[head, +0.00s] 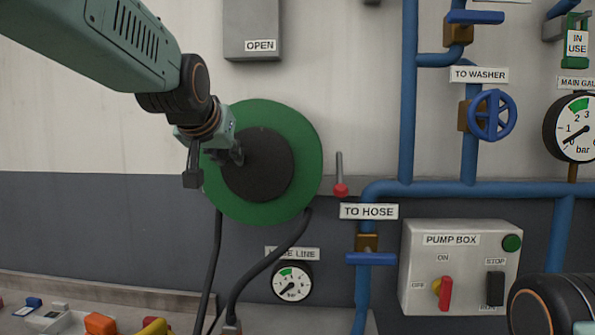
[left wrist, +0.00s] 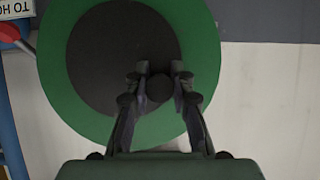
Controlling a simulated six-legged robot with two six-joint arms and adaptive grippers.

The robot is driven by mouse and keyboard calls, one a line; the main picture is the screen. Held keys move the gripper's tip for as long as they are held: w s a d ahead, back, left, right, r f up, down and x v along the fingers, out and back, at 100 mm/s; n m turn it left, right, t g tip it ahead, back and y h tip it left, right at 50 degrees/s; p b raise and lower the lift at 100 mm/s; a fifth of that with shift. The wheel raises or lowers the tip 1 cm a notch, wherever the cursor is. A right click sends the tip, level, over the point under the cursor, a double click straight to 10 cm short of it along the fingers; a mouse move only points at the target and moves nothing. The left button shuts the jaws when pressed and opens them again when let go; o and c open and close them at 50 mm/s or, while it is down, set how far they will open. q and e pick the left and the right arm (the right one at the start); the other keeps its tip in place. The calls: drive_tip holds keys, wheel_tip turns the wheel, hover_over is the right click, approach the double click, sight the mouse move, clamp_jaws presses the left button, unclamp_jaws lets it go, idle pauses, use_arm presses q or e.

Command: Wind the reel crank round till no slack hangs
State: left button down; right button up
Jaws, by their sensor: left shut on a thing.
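The hose reel (head: 307,160) is a green disc with a dark round hub (head: 265,165), mounted on the wall. It also fills much of the left wrist view (left wrist: 55,75). My left gripper (head: 236,155) is at the left side of the hub. In the left wrist view its fingers (left wrist: 160,85) are shut around a dark round crank knob (left wrist: 159,88) near the hub's edge. A black hose (head: 265,262) hangs below the reel in two strands, curving down toward the floor. My right gripper is not in view.
A red-ended lever (head: 340,185) is on the wall just right of the reel. Blue pipes (head: 408,100), a blue handwheel (head: 492,115) and the pump box (head: 460,265) are farther right. A gauge (head: 291,282) sits below the reel. Coloured items (head: 100,323) lie at lower left.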

sight(230, 183)
use_arm(q)
drive_tip(key=shift+a+f+b, duration=0.2)
drive_tip(key=shift+f+b, duration=0.2)
drive_tip(key=shift+f, duration=0.15)
drive_tip(key=shift+f, duration=0.15)
drive_tip(key=shift+a+f+b, duration=0.2)
drive_tip(key=shift+f+b, duration=0.25)
drive_tip(key=shift+f, duration=0.35)
drive_tip(key=shift+f+b, duration=0.4)
drive_tip(key=shift+f, duration=0.2)
